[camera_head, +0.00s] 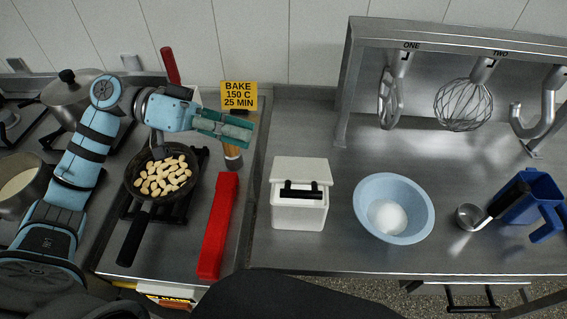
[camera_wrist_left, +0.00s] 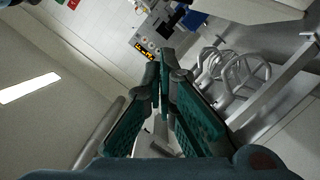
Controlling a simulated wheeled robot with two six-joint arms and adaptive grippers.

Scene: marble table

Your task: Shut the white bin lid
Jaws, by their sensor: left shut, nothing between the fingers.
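The white bin (camera_head: 299,213) stands on the steel counter, right of the stove. Its white lid (camera_head: 301,169) shows as a pale panel across the top and back. A black bar or dark gap lies between the lid and the bin's front; I cannot tell the lid's exact angle. My left gripper (camera_head: 248,132) is shut and empty, up and left of the bin, and not touching it. Its closed teal fingers also show in the wrist view (camera_wrist_left: 162,65), where the bin cannot be made out. My right gripper is not in view.
A blue bowl (camera_head: 365,218) with white contents stands right of the bin. A red bar-shaped object (camera_head: 218,225) lies on the left. The pan (camera_head: 133,188) of pale pieces is below my left arm. A yellow sign (camera_head: 238,95) and bottle stand near my gripper. A utensil rack (camera_head: 440,38) is behind.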

